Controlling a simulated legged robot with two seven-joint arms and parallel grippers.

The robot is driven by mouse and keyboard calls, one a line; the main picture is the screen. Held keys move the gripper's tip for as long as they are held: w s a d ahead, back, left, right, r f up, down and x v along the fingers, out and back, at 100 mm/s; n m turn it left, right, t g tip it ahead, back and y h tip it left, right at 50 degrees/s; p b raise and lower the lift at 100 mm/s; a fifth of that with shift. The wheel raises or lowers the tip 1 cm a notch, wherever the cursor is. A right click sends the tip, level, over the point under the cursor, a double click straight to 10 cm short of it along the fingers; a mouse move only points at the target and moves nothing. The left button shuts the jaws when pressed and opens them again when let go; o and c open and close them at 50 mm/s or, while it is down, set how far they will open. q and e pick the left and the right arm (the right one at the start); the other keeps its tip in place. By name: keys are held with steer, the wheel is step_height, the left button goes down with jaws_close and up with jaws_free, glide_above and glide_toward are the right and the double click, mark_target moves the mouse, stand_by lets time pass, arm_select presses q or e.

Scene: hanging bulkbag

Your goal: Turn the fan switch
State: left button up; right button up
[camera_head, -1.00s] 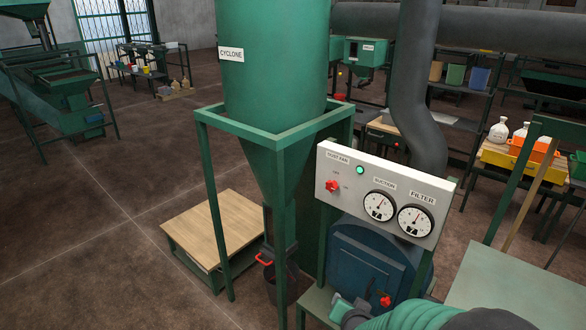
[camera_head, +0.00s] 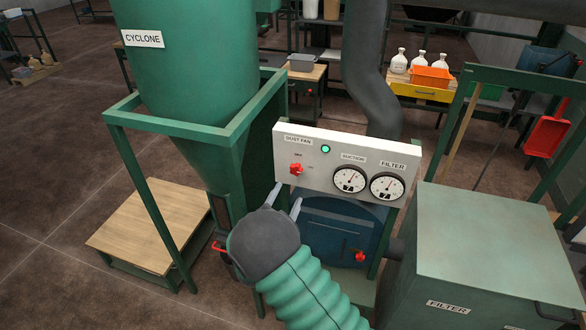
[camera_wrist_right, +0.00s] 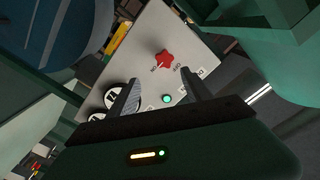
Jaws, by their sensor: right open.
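The red fan switch (camera_head: 296,169) sits on the left part of a white control panel (camera_head: 345,150), under the DUST FAN label and beside a lit green lamp (camera_head: 325,149). My right gripper (camera_head: 285,200) is just below and left of the switch in the head view, fingers pointing up toward it. In the right wrist view, the switch (camera_wrist_right: 165,59) lies beyond the fingertips, roughly between their lines. The right gripper (camera_wrist_right: 160,85) is open and empty, apart from the switch. My left gripper is not in view.
Two dials, SUCTION (camera_head: 349,179) and FILTER (camera_head: 387,186), are right of the switch. The green cyclone frame (camera_head: 150,200) stands close on the left. A green filter box (camera_head: 490,240) stands at the right. A blue round housing (camera_head: 335,230) is below the panel.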

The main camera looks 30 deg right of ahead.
mark_target(294, 173)
steer(key=p+x, duration=0.1)
steer(key=x, duration=0.2)
steer(key=w+x, duration=0.1)
steer(key=x, duration=0.2)
steer(key=a+p+x, duration=0.1)
steer(key=x, duration=0.2)
steer(key=shift+w+r+p, duration=0.15)
steer(key=shift+w+p, duration=0.15)
steer(key=shift+p, duration=0.05)
steer(key=shift+w+d, duration=0.15)
steer(key=shift+w, duration=0.1)
steer(key=shift+d, duration=0.75)
steer(key=shift+d+f, duration=0.15)
steer(key=shift+f, duration=0.05)
steer(key=shift+c, duration=0.4)
steer(key=shift+d, duration=0.1)
steer(key=shift+c, duration=1)
steer(key=shift+w+f, duration=0.1)
steer(key=shift+c, duration=1.4)
steer(key=shift+a, duration=0.35)
steer(key=c, duration=0.5)
jaws_close()
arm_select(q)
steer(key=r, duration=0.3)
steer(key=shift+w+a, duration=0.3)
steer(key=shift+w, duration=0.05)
